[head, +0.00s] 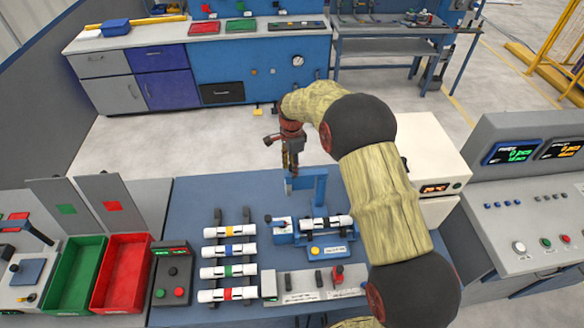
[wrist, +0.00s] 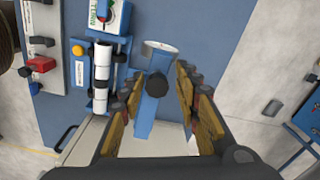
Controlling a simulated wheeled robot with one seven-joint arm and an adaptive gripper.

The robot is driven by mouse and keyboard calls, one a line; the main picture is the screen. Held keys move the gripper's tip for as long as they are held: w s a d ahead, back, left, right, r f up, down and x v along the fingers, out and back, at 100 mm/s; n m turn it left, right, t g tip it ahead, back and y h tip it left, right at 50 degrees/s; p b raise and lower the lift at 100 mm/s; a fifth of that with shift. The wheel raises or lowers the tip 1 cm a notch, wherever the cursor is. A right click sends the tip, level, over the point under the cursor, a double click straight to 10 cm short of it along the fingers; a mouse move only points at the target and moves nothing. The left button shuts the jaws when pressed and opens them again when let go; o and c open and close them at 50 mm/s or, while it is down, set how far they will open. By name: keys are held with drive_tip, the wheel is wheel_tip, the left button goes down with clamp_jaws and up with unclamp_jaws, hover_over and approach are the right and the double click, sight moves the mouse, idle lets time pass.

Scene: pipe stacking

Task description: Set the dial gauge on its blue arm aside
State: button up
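The dial gauge's blue arm (wrist: 146,127) stands in the middle of the wrist view, with a pale round gauge (wrist: 160,47) at its top and a black knob (wrist: 157,85) on it. My gripper (wrist: 160,75) is open, its yellow and dark fingers on either side of the blue arm, with a visible gap at the right. In the head view my gripper (head: 290,163) points down over the blue arm (head: 320,186) behind the blue fixture (head: 283,236). A white pipe with black bands (head: 335,223) lies in this fixture. I cannot tell whether a finger touches the arm.
A rack with several white pipes (head: 228,251) stands left of the fixture. A green bin (head: 72,280) and a red bin (head: 122,275) are further left. A button box (head: 172,272) sits between. A control console (head: 535,200) and a white machine (head: 430,150) are at right.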

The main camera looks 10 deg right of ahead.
drive_tip(key=shift+o, duration=0.4)
wheel_tip(320, 180, up, 12)
idle(0.5)
idle(0.3)
drive_tip(key=s+d+r+n+t+b, duration=0.1)
drive_tip(key=s+d+n+t+b, duration=0.1)
drive_tip(key=s, duration=1.1)
drive_tip(key=s+d+n+t+b, duration=0.1)
drive_tip(key=s+d+n+b, duration=0.4)
drive_tip(key=s, duration=0.8)
drive_tip(key=s+d+r+n+t+b, duration=0.1)
drive_tip(key=s+d+n+b, duration=0.3)
drive_tip(key=s, duration=0.9)
drive_tip(key=n+t+b, duration=0.1)
drive_tip(key=n+b, duration=0.1)
drive_tip(key=n, duration=0.1)
drive_tip(key=shift+s+d+r+n+t+b, duration=0.15)
drive_tip(key=shift+s+r+n+t+b, duration=0.15)
drive_tip(key=shift+s+b, duration=0.1)
